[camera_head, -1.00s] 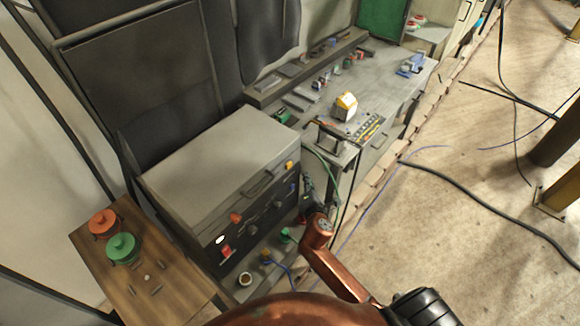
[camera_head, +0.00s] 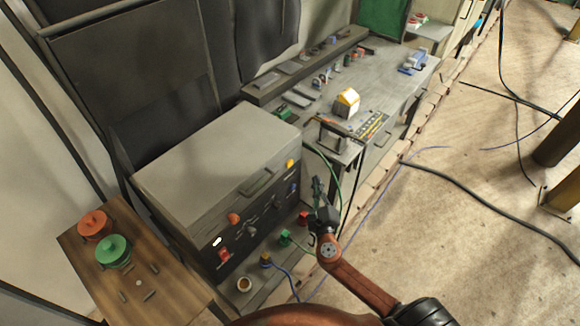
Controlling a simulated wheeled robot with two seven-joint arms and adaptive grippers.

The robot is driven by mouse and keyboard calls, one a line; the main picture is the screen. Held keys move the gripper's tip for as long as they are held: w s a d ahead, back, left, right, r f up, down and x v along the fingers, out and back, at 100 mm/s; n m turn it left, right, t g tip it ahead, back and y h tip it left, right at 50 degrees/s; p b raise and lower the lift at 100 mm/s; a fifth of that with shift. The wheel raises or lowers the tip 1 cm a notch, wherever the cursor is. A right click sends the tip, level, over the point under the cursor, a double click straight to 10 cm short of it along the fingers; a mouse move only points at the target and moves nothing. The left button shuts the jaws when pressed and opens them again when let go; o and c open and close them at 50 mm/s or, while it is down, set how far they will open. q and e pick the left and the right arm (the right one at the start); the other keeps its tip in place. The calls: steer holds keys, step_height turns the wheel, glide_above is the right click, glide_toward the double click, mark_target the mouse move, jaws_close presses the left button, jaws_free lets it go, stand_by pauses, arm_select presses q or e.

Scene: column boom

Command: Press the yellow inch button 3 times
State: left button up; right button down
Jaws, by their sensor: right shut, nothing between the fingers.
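The grey control box (camera_head: 215,150) has a dark front panel (camera_head: 262,215) facing lower right. A small yellow button (camera_head: 290,163) sits at the panel's upper right corner; I take it for the inch button, but its label is too small to read. My right gripper (camera_head: 317,184) is shut and empty. It points upward in the picture, to the right of the panel and a little below the yellow button, with a visible gap between them in this view. My left gripper is not in view.
The panel also carries an orange knob (camera_head: 234,218) and a red switch (camera_head: 224,254). Red, green and blue connectors with cables stand on the ledge below. A wooden table (camera_head: 138,283) with red and green spools is at left. A grey workbench (camera_head: 375,85) stands behind.

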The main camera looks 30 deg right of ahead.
mark_target(289, 164)
steer(key=shift+n, duration=0.4)
steer(key=shift+a, duration=0.1)
steer(key=w+a+b, duration=0.2)
steer(key=w+a, duration=0.1)
steer(key=w, duration=0.5)
steer(key=shift+a, duration=0.15)
steer(key=shift+w, duration=0.1)
stand_by(1.3)
steer(key=shift+w+a+p, duration=0.15)
steer(key=shift+w+p, duration=0.2)
